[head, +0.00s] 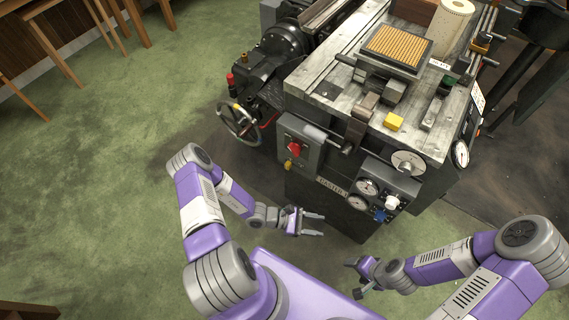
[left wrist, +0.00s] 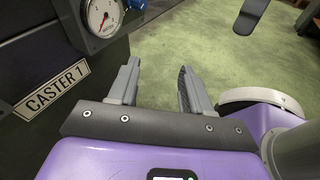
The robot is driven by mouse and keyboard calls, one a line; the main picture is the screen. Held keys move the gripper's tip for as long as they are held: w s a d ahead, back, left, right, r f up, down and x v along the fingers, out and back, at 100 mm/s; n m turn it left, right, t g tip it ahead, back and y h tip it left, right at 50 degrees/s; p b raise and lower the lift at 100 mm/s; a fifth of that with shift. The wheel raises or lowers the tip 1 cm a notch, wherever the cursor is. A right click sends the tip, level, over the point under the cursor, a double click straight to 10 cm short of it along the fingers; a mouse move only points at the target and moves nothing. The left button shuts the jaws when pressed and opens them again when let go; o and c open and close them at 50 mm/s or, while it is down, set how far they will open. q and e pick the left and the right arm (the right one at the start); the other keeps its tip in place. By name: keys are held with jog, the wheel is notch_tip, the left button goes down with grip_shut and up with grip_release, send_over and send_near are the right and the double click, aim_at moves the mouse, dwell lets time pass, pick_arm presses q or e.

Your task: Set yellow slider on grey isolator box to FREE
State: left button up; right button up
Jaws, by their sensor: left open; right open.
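The grey isolator box (head: 312,135) is on the front left of the machine in the head view, with a red rotary knob (head: 294,148) on its face. A small yellow slider (head: 289,165) sits at the box's lower left; its setting is too small to read. My left gripper (head: 320,224) is open and empty, below and to the right of the box, apart from it. It also shows open in the left wrist view (left wrist: 158,68), with only floor between its fingers. My right gripper (head: 353,278) is open and empty, lower in the head view. The box is not in the left wrist view.
A gauge panel (head: 376,176) with dials, a blue knob and a white knob is right of the box. The CASTER 1 plate (left wrist: 52,91) is close to my left gripper. A handwheel (head: 239,124) stands left of the box.

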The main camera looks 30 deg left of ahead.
pick_arm(q)
jog(key=w+a+n+t+y+p, duration=0.1)
jog(key=w+a+n+t+y, duration=0.6)
jog(key=a, duration=0.4)
jog(key=n+t+y, duration=0.4)
jog(key=n+y, duration=0.1)
jog(key=n, duration=0.1)
send_near(286, 166)
jog(key=w+d, duration=0.1)
jog(key=w, duration=0.1)
jog(key=shift+y, duration=0.5)
jog(key=w+b, duration=0.1)
jog(key=w, duration=0.5)
jog(key=shift+w+d+f, duration=0.1)
jog(key=shift+w+b, duration=0.3)
jog(key=shift+w, duration=0.15)
jog(key=shift+c, duration=0.3)
grip_shut()
